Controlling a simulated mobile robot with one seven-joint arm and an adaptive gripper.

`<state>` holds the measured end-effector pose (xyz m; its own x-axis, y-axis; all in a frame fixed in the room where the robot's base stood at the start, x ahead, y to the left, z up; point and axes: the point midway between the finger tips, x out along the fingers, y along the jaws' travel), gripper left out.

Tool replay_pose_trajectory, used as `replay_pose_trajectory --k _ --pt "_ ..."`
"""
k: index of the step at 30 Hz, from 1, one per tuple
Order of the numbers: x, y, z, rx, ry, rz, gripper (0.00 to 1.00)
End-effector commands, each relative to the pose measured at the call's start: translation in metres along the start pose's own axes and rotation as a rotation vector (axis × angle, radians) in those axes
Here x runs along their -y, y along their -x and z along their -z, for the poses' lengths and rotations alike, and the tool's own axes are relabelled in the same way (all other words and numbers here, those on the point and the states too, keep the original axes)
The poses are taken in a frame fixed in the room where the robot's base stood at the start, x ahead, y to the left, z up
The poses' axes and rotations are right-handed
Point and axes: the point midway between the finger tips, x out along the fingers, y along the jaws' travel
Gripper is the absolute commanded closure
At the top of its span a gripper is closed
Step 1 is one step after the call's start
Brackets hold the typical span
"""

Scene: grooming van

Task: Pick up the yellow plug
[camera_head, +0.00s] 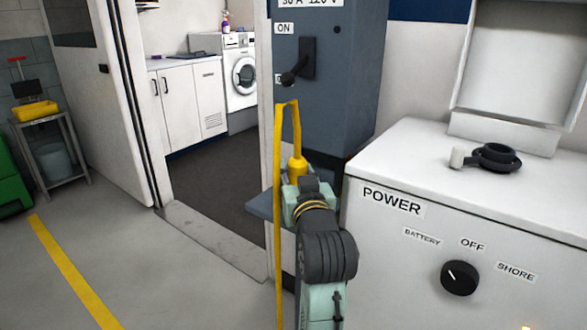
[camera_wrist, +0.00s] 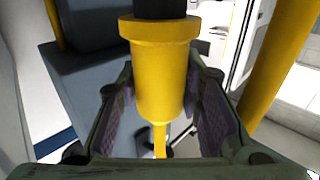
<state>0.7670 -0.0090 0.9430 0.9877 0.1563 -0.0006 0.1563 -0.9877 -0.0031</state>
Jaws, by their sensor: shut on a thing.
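The yellow plug (camera_head: 297,168) stands at the end of my arm in the head view, with a yellow cable (camera_head: 279,210) looping above it and hanging down to the floor. In the wrist view the yellow plug (camera_wrist: 160,70) sits between the two finger pads of my gripper (camera_wrist: 160,125), its wide collar toward the top and a dark end beyond it. My gripper is shut on the plug. In the head view my gripper (camera_head: 300,188) is partly hidden by my own wrist. A grey shelf (camera_head: 262,206) on the power pedestal lies just beside and below the gripper.
The grey pedestal (camera_head: 355,90) with a black lever (camera_head: 305,62) stands behind the gripper.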

Motion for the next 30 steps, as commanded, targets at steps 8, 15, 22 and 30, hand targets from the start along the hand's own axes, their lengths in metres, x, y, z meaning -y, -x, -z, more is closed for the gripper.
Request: replay_pose_trajectory --k 8,15,22,30 --pt "0.0 0.042 -0.006 -0.01 0.002 0.0 1.0" --pt "-0.001 0.071 -0.007 -0.012 0.002 -0.001 1.0" --pt "-0.001 0.097 -0.003 -0.009 0.002 -0.002 1.0" --pt "0.0 0.116 0.002 -0.004 0.0 0.0 1.0"
